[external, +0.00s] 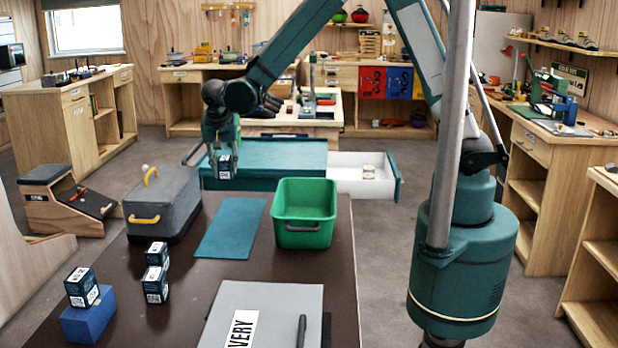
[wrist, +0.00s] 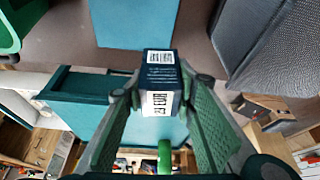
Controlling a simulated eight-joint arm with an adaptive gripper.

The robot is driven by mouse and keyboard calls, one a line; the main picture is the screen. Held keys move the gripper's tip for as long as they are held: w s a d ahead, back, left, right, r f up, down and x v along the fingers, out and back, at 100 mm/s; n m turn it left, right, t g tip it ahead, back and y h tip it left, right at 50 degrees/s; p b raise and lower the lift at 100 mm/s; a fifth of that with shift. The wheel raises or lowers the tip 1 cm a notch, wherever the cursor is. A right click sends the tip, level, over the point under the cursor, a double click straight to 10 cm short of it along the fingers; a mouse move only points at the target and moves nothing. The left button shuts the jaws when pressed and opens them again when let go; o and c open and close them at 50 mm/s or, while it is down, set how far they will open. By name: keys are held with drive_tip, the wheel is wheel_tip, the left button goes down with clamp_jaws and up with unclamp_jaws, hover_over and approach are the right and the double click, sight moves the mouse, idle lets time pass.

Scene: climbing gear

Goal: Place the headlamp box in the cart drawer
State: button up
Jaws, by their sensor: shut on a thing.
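My gripper (external: 222,150) is shut on a small dark blue headlamp box (external: 225,168) with a white printed label. The box also shows between the fingers in the wrist view (wrist: 160,75). In the external view it appears over the left part of the teal-topped cart (external: 270,154); its exact height above the top is unclear. The cart drawer (external: 347,183) stands open on the right, with a white inside, teal front and a small pale item (external: 369,171) in it. The cart also shows in the wrist view (wrist: 75,92).
On the dark table, a green bin (external: 304,230), teal mat (external: 231,228) and grey case (external: 163,205) with yellow handles stand near the cart. Similar boxes (external: 156,270) are stacked at left, one (external: 82,287) on a blue block (external: 89,318). A grey folder (external: 262,310) lies in front.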

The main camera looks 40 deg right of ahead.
sight(228, 156)
drive_tip(key=shift+r, duration=0.8)
wheel_tip(228, 156, up, 3)
drive_tip(key=shift+r, duration=0.1)
drive_tip(key=shift+w+d+r, duration=0.15)
drive_tip(key=shift+d, duration=0.45)
drive_tip(key=d+m+g+h+b, duration=0.15)
drive_tip(key=d+m+b, duration=0.45)
drive_tip(key=d, duration=3.4)
drive_tip(key=s+d+m+g, duration=0.1)
drive_tip(key=s+d+m, duration=0.15)
drive_tip(key=d, duration=0.55)
drive_tip(key=s+d+m+g, duration=0.1)
drive_tip(key=s+d+m, duration=0.15)
drive_tip(key=d, duration=0.55)
wheel_tip(228, 156, down, 13)
drive_tip(key=s, duration=0.1)
drive_tip(key=shift+n+b, duration=0.4)
drive_tip(key=shift+b, duration=0.05)
